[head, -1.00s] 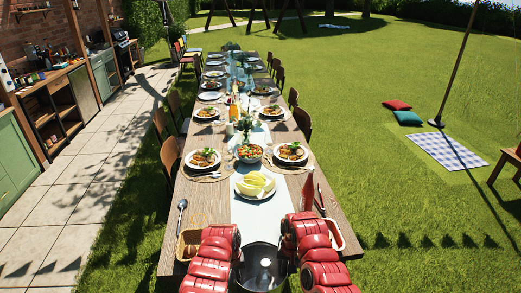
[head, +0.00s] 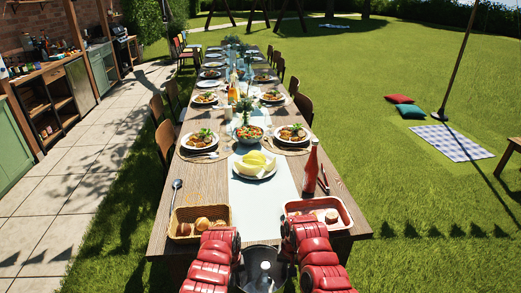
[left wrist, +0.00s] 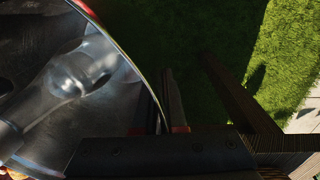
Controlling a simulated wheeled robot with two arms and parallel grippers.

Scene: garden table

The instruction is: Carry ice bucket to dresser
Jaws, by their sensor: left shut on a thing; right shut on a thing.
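The ice bucket (head: 262,250), grey metal, is at the bottom of the head view, at the near end of the table, partly cut off by the picture edge. A clear bottle (head: 265,273) stands in it. My left gripper (head: 239,268) is shut on its left side, my right gripper (head: 287,266) on its right side; the red arms hide much of both. In the left wrist view, the bucket's shiny inside (left wrist: 110,105) fills the left and my left fingers (left wrist: 170,100) are at its rim. I cannot pick out a dresser for certain.
The long wooden table (head: 160,225) lies ahead, with a bread basket (head: 183,228), a red-rimmed tray (head: 345,214), a red bottle (head: 311,168) and several plates. Green cabinets (head: 15,150) stand far left beyond a paved path (head: 75,180). Open lawn (head: 420,200) lies right.

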